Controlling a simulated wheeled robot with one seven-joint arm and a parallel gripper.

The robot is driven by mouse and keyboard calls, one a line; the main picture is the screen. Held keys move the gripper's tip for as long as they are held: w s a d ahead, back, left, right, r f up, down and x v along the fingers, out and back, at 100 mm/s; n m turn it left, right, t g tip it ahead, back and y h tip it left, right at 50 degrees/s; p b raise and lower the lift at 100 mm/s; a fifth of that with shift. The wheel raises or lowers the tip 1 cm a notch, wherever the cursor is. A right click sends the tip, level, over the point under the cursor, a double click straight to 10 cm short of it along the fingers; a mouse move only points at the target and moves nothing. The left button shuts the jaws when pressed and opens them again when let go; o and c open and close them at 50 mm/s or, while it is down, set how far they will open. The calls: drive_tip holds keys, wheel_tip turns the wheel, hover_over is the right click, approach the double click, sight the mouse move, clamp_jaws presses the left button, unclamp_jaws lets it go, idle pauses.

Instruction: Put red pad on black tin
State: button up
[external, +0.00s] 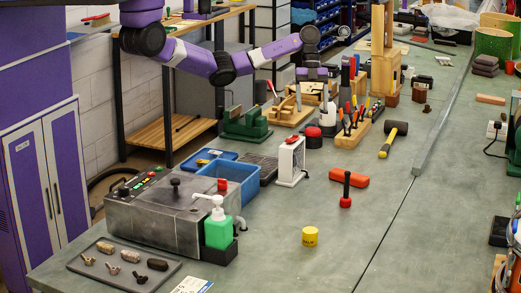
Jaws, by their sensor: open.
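The fingers are small and partly lost against the tools behind.
A wooden tool rack (354,133) with several upright tools stands close to the right of the tin. A white framed box (291,161) stands in front of it to the left. The front right bench is mostly clear.

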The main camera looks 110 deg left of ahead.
drive_tip(key=shift+v, duration=2.4)
